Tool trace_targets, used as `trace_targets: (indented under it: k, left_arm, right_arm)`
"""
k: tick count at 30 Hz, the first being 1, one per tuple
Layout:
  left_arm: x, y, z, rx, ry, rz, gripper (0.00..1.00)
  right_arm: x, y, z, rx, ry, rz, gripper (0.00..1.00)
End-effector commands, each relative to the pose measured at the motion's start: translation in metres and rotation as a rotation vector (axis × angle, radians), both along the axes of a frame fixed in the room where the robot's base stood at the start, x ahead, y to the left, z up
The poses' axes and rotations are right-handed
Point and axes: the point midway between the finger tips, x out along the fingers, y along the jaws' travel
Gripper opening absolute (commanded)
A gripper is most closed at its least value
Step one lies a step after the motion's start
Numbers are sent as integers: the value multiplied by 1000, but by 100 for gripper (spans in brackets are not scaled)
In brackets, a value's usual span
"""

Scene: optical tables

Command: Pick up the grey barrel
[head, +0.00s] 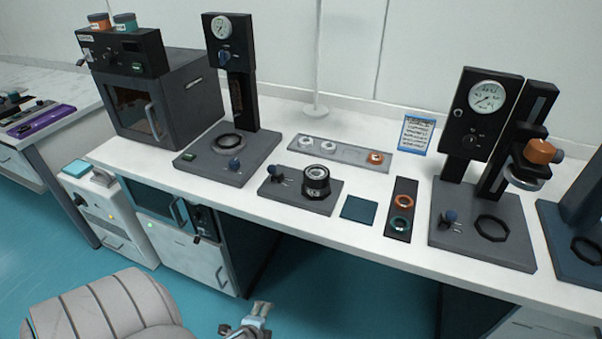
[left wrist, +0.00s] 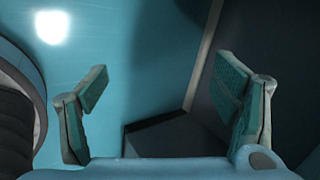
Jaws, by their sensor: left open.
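Two small pale grey ring-shaped pieces, one at the left (head: 307,142) and one beside it (head: 328,147), sit on a long grey tray (head: 350,154) at the back of the bench. A dark cylinder (head: 316,182) with a light top stands upright on a low black base in front of the tray. I cannot tell for sure which of these is the grey barrel. My left gripper (head: 244,321) is low in front of the bench, over the floor and well away from these pieces. In the left wrist view its fingers (left wrist: 163,80) are apart with nothing between them. My right gripper is not in view.
The white bench top (head: 290,213) has a front edge between my gripper and the pieces. A dial stand (head: 230,150) is left, another (head: 480,215) right. An orange piece (head: 376,158) shares the tray.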

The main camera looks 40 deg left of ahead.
Motion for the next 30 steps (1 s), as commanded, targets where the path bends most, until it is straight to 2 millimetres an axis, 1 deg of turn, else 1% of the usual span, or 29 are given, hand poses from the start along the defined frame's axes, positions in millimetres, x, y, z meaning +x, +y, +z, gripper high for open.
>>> trace_targets:
  k: [1, 2, 3, 4, 5, 6, 7, 9, 11, 12, 13, 14, 18, 21, 26, 30]
  left_arm:
    - [45, 14, 67, 198, -65, -185, 84]
    - [68, 20, 109, 336, -96, -290, 84]
    - [90, 25, 164, 516, -127, -402, 84]
    - [102, 26, 200, 639, -142, -468, 84]
    - [112, 28, 231, 775, -148, -540, 84]
    - [124, 29, 269, 963, -146, -637, 84]
    - [131, 28, 294, 1101, -138, -702, 84]
    - [144, 23, 335, 1383, -99, -828, 84]
    - [153, 20, 352, 1539, -64, -896, 84]
    - [159, 20, 357, 1599, -48, -921, 84]
    - [165, 21, 359, 1623, -42, -930, 84]
    - [171, 23, 360, 1633, -38, -934, 84]
    - [207, 35, 357, 1632, -38, -933, 84]
    - [229, 42, 355, 1630, -38, -933, 84]
    - [249, 48, 353, 1625, -40, -934, 84]
    - [277, 52, 350, 1624, -41, -933, 84]
  right_arm:
    - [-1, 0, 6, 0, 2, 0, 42]
    - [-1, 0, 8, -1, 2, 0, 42]
    - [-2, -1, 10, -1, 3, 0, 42]
    - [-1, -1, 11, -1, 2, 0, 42]
    - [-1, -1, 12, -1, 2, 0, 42]
    - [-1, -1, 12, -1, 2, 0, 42]
    - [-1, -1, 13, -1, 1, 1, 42]
    - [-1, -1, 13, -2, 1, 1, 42]
    - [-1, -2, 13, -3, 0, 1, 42]
    - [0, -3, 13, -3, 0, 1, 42]
    - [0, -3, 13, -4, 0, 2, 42]
    - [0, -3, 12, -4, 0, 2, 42]
    - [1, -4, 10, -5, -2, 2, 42]
    - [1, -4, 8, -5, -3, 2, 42]
    - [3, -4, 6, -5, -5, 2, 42]
    - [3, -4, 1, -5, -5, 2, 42]
